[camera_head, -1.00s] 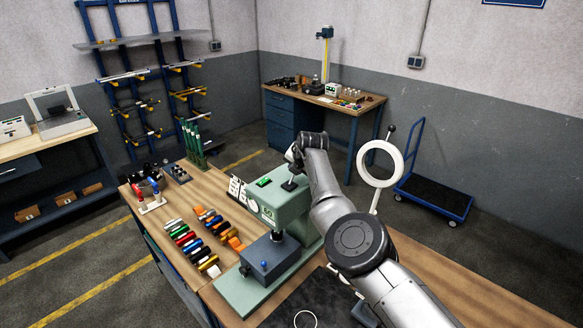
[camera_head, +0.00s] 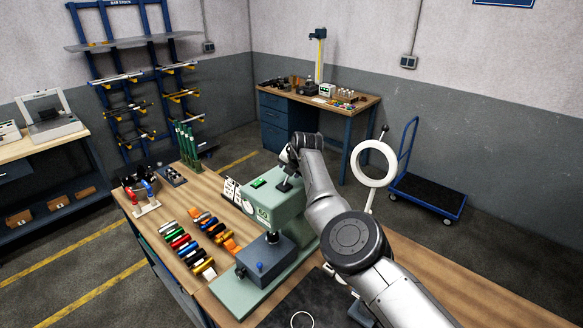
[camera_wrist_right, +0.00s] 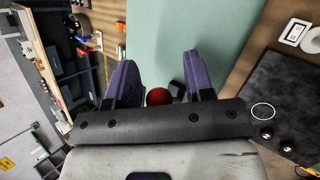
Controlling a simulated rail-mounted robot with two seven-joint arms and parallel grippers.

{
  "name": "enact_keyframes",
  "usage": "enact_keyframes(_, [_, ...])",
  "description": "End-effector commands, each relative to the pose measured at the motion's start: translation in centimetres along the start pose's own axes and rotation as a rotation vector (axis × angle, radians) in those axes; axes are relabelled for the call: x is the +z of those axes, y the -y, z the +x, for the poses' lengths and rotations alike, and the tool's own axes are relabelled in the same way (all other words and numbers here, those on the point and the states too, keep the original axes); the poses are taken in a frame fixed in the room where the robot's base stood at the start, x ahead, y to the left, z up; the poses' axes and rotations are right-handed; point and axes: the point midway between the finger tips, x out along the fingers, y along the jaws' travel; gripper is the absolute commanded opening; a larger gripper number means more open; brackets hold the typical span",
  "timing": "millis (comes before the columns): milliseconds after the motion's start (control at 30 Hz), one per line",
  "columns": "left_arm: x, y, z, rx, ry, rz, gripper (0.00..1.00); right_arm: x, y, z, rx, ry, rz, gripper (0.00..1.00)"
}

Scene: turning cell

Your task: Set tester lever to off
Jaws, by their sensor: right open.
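The tester (camera_head: 272,205) is a pale green machine on the wooden bench, with a green button on top and a blue-grey block at its front. In the right wrist view its green surface (camera_wrist_right: 190,35) fills the middle. A red ball knob (camera_wrist_right: 158,97), which looks like the lever's end, sits between the two purple fingers of my right gripper (camera_wrist_right: 158,85). The fingers are open and apart from the knob, with a small dark block beside it. In the head view my right gripper (camera_head: 287,160) is at the tester's top, mostly hidden by my arm. My left gripper is not in view.
Rows of coloured tools (camera_head: 190,243) lie on the bench left of the tester. A stand with red and blue handles (camera_head: 147,198) is at the far left. A black mat (camera_head: 312,298) lies in front, right of the tester. A white ring lamp (camera_head: 373,144) stands behind my arm.

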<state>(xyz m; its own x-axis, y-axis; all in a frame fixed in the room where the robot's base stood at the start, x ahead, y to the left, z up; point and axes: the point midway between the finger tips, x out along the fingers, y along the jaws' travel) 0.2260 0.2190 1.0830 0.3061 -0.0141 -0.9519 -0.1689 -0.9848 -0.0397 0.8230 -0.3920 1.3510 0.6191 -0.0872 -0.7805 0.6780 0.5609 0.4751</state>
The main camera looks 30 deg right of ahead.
Motion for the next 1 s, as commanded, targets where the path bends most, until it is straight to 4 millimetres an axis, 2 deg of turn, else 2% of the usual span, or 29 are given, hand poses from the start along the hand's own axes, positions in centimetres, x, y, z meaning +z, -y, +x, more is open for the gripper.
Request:
enact_keyframes(233, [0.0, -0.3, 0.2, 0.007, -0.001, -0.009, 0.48, 0.0, -0.2, -0.6, 0.002, 0.003, -0.001, 0.48])
enact_keyframes(467, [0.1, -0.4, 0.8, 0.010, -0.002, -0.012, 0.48, 0.0, -0.1, -2.4, 0.002, 0.003, 0.002, 0.48])
enact_keyframes(667, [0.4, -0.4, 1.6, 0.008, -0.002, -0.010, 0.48, -0.1, 0.0, -5.0, 0.003, 0.004, 0.002, 0.48])
enact_keyframes(1000, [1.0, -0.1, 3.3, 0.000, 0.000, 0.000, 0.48, -0.1, 0.0, -10.8, 0.003, 0.002, 0.001, 0.48])
